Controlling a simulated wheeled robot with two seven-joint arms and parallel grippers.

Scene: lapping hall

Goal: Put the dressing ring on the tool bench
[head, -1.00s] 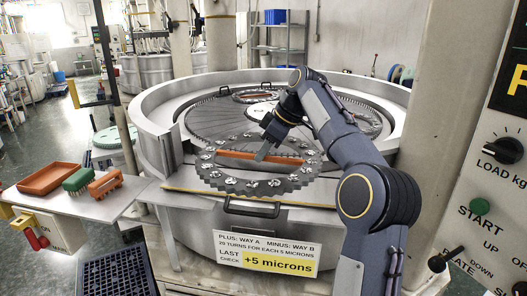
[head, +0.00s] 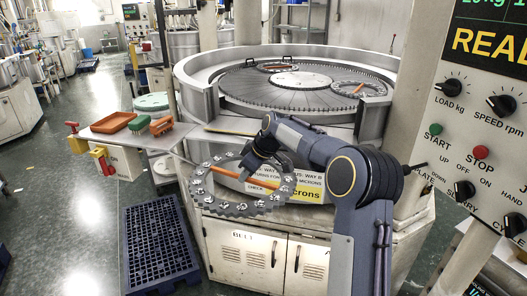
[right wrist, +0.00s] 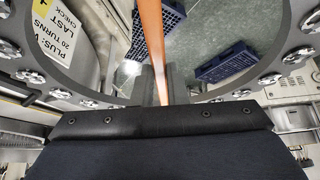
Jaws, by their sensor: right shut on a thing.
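The dressing ring (head: 203,192) is a grey toothed ring with silver round pads around its face and an orange bar across its middle. My right gripper (head: 248,170) is shut on the orange bar, which runs between the fingers in the right wrist view (right wrist: 153,40). The ring hangs tilted in the air in front of the lapping machine, clear of its plate. The bench (head: 163,138) is a grey top at left, holding an orange tray (head: 112,122), a green brush (head: 138,123) and an orange brush (head: 162,125). My left gripper is out of view.
The lapping machine (head: 190,85) stands behind, with another toothed ring (head: 360,89) on its plate. A blue pallet (head: 155,245) lies on the floor at lower left. The control panel (head: 480,120) stands at right. The ring partly hides the yellow-and-white sign (head: 308,193).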

